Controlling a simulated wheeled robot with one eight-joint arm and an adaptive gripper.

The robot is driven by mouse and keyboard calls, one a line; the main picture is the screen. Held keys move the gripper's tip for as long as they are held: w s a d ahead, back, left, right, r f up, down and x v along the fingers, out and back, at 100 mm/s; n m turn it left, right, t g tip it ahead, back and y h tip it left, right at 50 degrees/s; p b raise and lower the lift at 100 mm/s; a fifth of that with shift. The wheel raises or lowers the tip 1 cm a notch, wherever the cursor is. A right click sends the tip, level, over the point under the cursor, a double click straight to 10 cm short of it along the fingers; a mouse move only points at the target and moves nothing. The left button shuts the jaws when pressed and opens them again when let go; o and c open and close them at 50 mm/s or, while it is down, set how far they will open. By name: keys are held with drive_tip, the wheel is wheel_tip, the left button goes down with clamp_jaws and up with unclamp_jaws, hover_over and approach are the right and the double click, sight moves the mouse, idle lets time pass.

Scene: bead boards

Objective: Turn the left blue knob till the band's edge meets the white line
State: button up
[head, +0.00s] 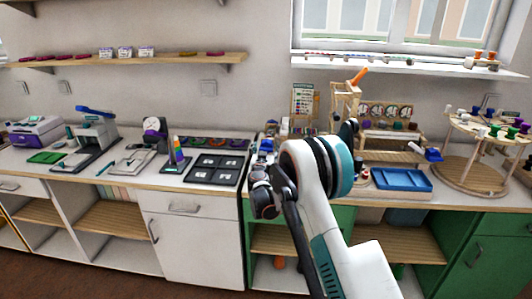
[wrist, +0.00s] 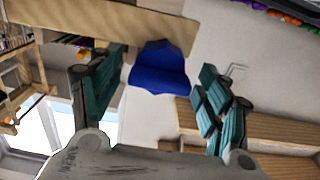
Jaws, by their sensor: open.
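My gripper (wrist: 160,88) is open in the wrist view, with its green-padded fingers wide apart and nothing held between them. A blue lobed piece (wrist: 158,68) shows beyond and between the fingers, apart from both. I cannot tell whether it is the left blue knob, and no band edge or white line can be made out. In the head view a small blue part (head: 432,154) with white beside it stands right of the wooden stand. My white arm hides much of the bench middle, and my gripper is mostly hidden behind it there.
A wooden stand (head: 385,133) with colored discs and a blue tray (head: 403,180) are on the bench behind my arm. A round wooden rack (head: 470,178) with colored pegs stands at right. A wooden frame (wrist: 22,78) lies left in the wrist view. Black boards (head: 212,169) are left.

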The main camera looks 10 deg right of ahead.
drive_tip(key=shift+w, duration=0.2)
drive_tip(key=shift+c, duration=0.2)
drive_tip(key=c, duration=1)
drive_tip(key=shift+c, duration=0.2)
